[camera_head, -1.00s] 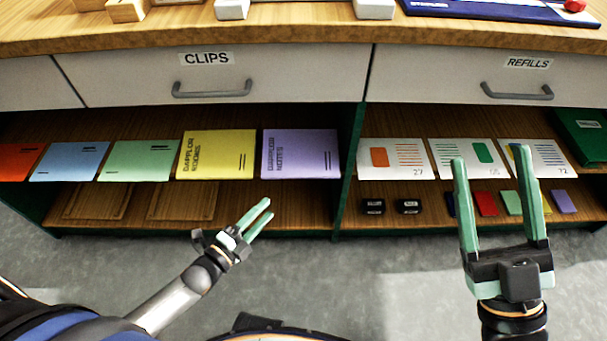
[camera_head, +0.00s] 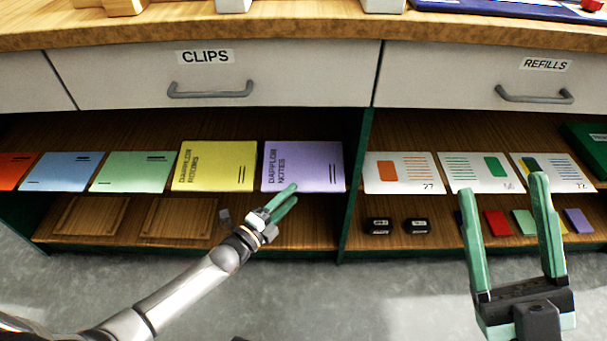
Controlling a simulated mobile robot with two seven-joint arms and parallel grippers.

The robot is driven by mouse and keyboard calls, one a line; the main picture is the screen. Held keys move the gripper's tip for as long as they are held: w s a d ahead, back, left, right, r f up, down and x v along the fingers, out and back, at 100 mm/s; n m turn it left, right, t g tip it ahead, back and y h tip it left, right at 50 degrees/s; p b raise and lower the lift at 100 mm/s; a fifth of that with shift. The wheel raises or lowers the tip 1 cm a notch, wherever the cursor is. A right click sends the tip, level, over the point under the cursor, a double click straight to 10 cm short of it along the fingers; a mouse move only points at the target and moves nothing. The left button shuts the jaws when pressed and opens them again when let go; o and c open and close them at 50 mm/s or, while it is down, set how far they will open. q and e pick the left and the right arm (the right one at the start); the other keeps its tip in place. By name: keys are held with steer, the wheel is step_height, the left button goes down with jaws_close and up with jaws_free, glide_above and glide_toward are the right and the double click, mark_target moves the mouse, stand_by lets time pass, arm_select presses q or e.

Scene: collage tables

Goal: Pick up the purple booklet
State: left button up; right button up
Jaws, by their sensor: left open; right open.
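The purple booklet (camera_head: 308,163) lies on the upper shelf under the drawers, at the right end of a row of booklets, beside the green divider. It has dark print and two lines on its cover. My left gripper (camera_head: 289,197) is open and empty. Its fingertips overlap the booklet's lower front edge in the picture; I cannot tell whether they touch it. My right gripper (camera_head: 502,186) is open and empty, with its fingers pointing up in front of the right compartment.
A yellow booklet (camera_head: 216,166) lies just left of the purple one, followed by green (camera_head: 133,171), blue (camera_head: 62,171) and red (camera_head: 14,168) ones. White cards (camera_head: 402,172) lie right of the divider (camera_head: 355,190). Drawers with handles (camera_head: 211,92) hang above. Wooden boards (camera_head: 92,215) lie below.

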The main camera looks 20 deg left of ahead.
arm_select(q)
steer(key=shift+x, duration=1.05)
jaws_close()
stand_by(0.6)
